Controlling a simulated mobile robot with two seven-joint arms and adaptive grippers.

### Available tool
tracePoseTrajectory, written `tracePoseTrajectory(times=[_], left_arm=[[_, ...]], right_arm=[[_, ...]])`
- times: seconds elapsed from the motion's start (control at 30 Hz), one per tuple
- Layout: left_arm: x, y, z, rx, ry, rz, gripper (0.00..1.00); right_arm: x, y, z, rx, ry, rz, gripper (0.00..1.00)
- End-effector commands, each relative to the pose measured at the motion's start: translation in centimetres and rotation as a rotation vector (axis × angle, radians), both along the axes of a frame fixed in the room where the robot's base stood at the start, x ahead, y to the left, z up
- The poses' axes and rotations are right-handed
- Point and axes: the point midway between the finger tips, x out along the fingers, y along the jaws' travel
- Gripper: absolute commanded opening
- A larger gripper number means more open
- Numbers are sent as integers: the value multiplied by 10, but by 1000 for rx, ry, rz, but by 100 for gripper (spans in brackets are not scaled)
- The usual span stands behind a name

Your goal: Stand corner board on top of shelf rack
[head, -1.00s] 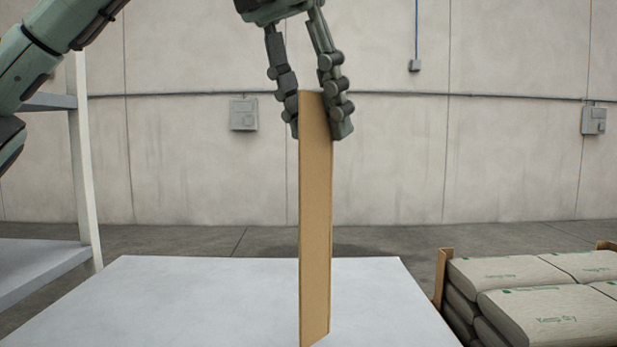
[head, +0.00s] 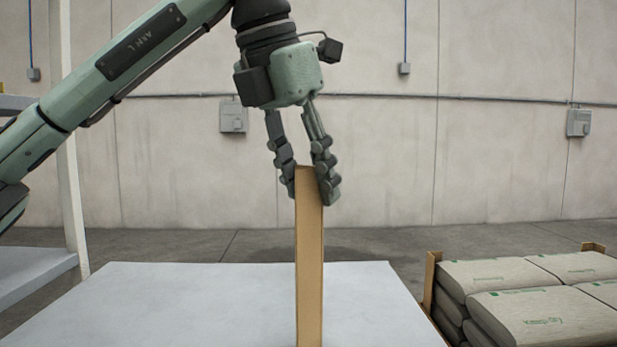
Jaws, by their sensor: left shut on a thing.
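The corner board (head: 309,262) is a tall, narrow brown strip, held upright in front of the light grey table. Its lower end runs out of the bottom of the picture. My left gripper (head: 309,192) points down and is shut on the top end of the board, one finger on each side. The shelf rack (head: 68,200) stands at the left edge, with a white post and grey shelves; its top is out of view. My right gripper is not in view.
The light grey table top (head: 200,300) is bare around the board. At the right, a stack of grey sacks (head: 540,312) stands with brown corner boards (head: 431,280) at its corners. A concrete wall is behind.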

Motion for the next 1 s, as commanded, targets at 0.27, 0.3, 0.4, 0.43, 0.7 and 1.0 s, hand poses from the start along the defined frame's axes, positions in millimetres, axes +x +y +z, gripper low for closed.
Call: tracePoseTrajectory(times=[0.27,0.3,0.4,0.43,0.7,1.0], left_arm=[[0,0,-2,0,0,0,56],[0,0,-2,0,0,0,59],[0,0,-2,0,0,0,59],[0,0,-2,0,0,0,59],[-1,1,5,0,-1,1,59],[-18,17,62,-2,-3,1,59]], right_arm=[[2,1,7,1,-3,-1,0],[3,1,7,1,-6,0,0],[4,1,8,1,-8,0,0],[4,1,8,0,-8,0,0],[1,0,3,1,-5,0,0],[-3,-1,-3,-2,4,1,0]])
